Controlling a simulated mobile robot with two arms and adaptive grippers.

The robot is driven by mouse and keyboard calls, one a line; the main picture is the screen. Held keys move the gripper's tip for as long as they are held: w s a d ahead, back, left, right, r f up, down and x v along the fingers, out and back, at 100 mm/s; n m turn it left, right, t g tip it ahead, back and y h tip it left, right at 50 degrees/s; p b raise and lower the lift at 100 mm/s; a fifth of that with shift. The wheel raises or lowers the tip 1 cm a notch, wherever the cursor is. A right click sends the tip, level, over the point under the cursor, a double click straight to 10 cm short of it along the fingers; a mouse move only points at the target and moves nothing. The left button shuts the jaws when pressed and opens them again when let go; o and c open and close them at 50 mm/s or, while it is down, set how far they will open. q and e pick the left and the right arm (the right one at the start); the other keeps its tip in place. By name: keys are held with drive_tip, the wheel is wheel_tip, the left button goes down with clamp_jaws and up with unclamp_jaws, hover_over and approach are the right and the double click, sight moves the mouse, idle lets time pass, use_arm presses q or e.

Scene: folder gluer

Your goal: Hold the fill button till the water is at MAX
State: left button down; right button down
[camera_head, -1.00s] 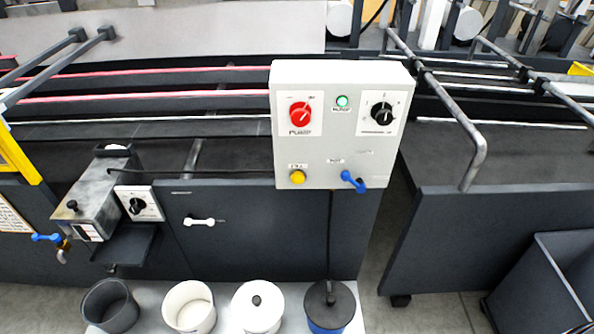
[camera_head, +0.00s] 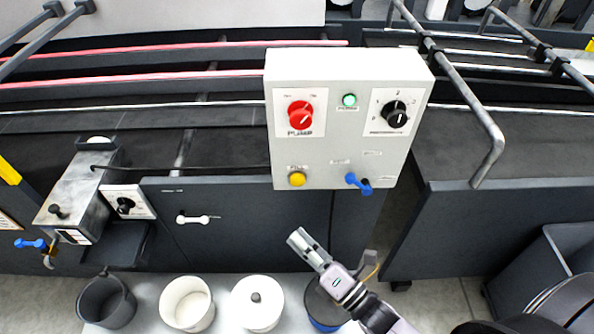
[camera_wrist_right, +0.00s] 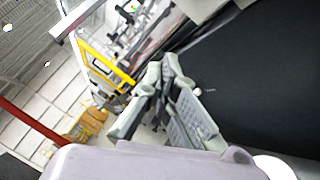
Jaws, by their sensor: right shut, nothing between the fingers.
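The grey control box (camera_head: 345,120) stands on the machine's front in the head view. It has a red pump knob (camera_head: 300,114), a green lamp (camera_head: 349,100), a black dial (camera_head: 393,110), a blue lever (camera_head: 357,183) and a yellow button (camera_head: 297,179) at its lower left. I take the yellow button for the fill button; its label is too small to read surely. My right gripper (camera_head: 301,240) is shut and empty, below the yellow button and apart from it. It also shows in the right wrist view (camera_wrist_right: 160,75). No water level or MAX mark is readable. My left gripper is out of view.
A metal glue unit (camera_head: 77,196) is at left. A white handle (camera_head: 193,219) sticks out of the front panel.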

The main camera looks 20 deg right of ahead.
sight(298, 180)
drive_tip(key=r, duration=0.1)
drive_tip(key=r+n, duration=0.1)
drive_tip(key=r, duration=0.1)
drive_tip(key=shift+a+r+t+y, duration=0.1)
drive_tip(key=shift+a+t+y, duration=0.15)
drive_tip(key=shift+t+y, duration=0.05)
drive_tip(key=shift+w, duration=0.1)
drive_tip(key=w+d+b, duration=0.2)
drive_tip(key=w, duration=0.6)
drive_tip(key=shift+w+d, duration=0.2)
drive_tip(key=shift+d, duration=0.05)
idle(1.2)
drive_tip(key=shift+w+d, duration=0.1)
drive_tip(key=shift+w, duration=0.3)
drive_tip(key=shift+w+d, duration=0.15)
drive_tip(key=shift+w, duration=0.35)
idle(4.2)
